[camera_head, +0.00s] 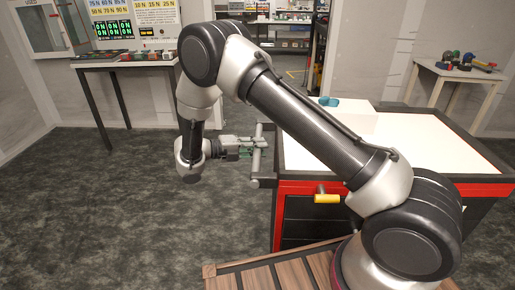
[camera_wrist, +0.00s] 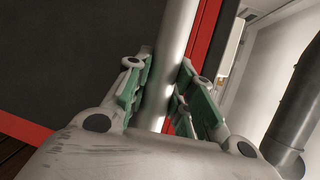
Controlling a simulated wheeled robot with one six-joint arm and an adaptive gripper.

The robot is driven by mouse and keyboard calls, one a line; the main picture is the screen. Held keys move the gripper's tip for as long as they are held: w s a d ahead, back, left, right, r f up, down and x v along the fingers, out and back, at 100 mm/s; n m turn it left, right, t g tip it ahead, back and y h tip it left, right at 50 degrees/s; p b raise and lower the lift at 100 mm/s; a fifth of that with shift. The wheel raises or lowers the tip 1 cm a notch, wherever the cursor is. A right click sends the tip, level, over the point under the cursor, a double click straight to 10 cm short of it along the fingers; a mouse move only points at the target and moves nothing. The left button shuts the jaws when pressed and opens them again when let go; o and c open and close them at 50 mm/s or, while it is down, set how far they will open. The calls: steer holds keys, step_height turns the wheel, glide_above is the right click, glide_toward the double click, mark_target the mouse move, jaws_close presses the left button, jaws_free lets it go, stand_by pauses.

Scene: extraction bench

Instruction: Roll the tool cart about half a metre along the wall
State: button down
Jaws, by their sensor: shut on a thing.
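The tool cart (camera_head: 286,188) has a red and black body and a white top, and stands right of centre in the head view. A grey upright handle bar (camera_head: 257,155) sticks out from its left side. My gripper (camera_head: 254,148) is at this bar, with its fingers around it. In the wrist view the bar (camera_wrist: 175,60) runs between the green finger pads of my gripper (camera_wrist: 168,98), and the cart's dark side with red edges (camera_wrist: 80,60) lies behind. My arm hides part of the cart's top and front.
A yellow-handled item (camera_head: 327,199) sticks out at the cart's front. A white box with a blue item (camera_head: 329,102) is on its top. A bench (camera_head: 125,64) stands at the back left, a small table (camera_head: 455,72) at the back right. The carpet (camera_head: 110,200) left of the cart is clear.

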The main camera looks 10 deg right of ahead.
steer(key=c, duration=1.2)
jaws_free()
steer(key=v, duration=1.2)
